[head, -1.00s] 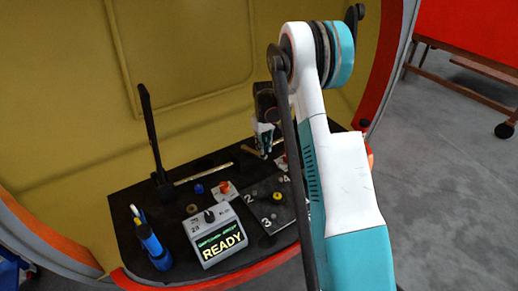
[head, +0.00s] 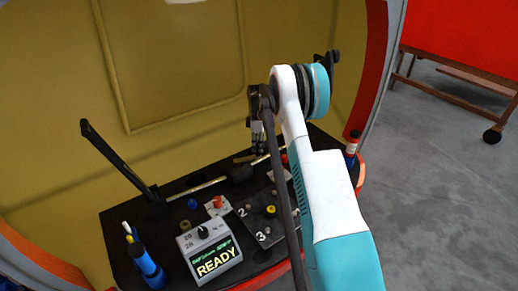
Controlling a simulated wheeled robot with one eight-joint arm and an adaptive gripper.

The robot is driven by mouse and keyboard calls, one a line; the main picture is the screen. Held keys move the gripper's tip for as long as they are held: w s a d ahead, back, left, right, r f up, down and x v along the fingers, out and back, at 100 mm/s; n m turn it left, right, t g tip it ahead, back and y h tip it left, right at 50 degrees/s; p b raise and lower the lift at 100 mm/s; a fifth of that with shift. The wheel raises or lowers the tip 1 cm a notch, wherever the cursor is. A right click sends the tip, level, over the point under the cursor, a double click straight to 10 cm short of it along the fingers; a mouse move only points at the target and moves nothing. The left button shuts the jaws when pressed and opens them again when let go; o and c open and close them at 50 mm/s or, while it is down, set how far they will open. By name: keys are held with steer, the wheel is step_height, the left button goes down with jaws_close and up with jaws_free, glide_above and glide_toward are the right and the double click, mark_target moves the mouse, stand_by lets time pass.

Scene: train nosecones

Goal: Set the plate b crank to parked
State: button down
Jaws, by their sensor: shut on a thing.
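My gripper (head: 257,146) points down at the back right of the black base and is shut on the plate b crank, mostly hidden by the jaws and my arm. A pale rod (head: 208,186) runs across the base beside a dark block (head: 237,172). A long black lever (head: 118,157) stands at the left end of the rod and leans far to the left. I cannot read a parked mark on the base.
A grey box reading READY (head: 212,255) stands at the front. Beside it are a blue pen holder (head: 147,265) and a black plate marked 2 and 3 with a yellow knob (head: 271,210). The curved yellow wall (head: 190,120) closes the back.

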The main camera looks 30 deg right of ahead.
steer(key=shift+w+d+n, duration=0.1)
steer(key=shift+w+n, duration=0.5)
steer(key=shift+w, duration=0.6)
steer(key=c, duration=1.4)
jaws_free()
steer(key=shift+w, duration=0.1)
steer(key=shift+c, duration=0.2)
step_height(320, 180, up, 12)
